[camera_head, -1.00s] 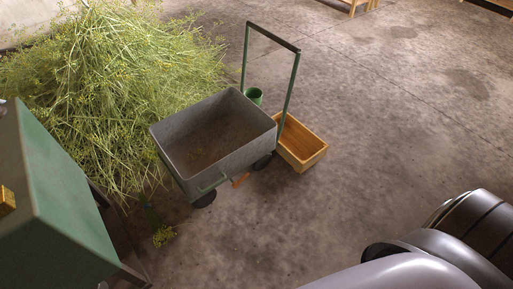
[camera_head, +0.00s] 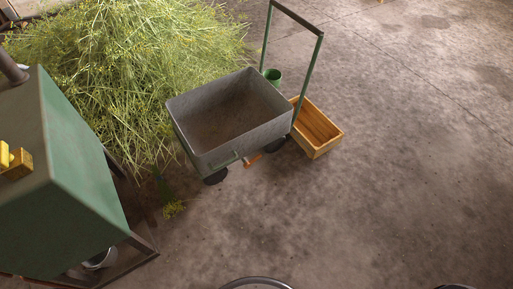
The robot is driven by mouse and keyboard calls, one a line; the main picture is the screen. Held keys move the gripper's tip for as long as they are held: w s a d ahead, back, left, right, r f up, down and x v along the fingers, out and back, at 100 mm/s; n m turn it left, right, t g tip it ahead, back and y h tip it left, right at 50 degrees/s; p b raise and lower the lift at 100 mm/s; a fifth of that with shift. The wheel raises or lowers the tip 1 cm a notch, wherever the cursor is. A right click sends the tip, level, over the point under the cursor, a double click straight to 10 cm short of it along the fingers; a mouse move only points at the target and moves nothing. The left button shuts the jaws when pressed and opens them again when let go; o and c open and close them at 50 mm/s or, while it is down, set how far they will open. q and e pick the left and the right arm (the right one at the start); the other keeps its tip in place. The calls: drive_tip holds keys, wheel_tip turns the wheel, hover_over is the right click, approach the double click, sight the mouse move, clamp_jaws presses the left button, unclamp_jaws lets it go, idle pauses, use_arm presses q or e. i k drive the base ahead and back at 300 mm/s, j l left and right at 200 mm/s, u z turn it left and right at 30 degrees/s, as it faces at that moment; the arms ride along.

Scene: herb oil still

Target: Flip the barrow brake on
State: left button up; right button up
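The barrow is a grey metal tub (camera_head: 195,128) on dark wheels with a tall green push handle (camera_head: 309,72) at its far right. Its tub looks empty. A small orange lever (camera_head: 253,161), likely the brake, sticks out low on the near side beside a wheel. A green grab handle (camera_head: 224,162) is on the tub's near wall. Neither gripper can be made out.
A wooden box (camera_head: 326,142) and a green pot (camera_head: 273,76) stand behind the barrow. A large herb heap (camera_head: 130,75) lies at its left. A green cabinet (camera_head: 85,185) with yellow blocks (camera_head: 16,162) on top fills the left. The floor in front and right is clear.

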sight(246, 165)
drive_tip(key=i+l+u, duration=0.2)
drive_tip(key=i+l, duration=0.15)
drive_tip(key=l, duration=0.3)
drive_tip(key=i+l, duration=0.15)
drive_tip(key=l, duration=0.15)
drive_tip(key=i+l+u, duration=0.15)
drive_tip(key=l, duration=0.2)
drive_tip(key=i+l+u, duration=0.1)
drive_tip(key=l, duration=0.25)
drive_tip(key=i+l+u, duration=0.1)
drive_tip(key=l, duration=0.25)
drive_tip(key=i, duration=0.1)
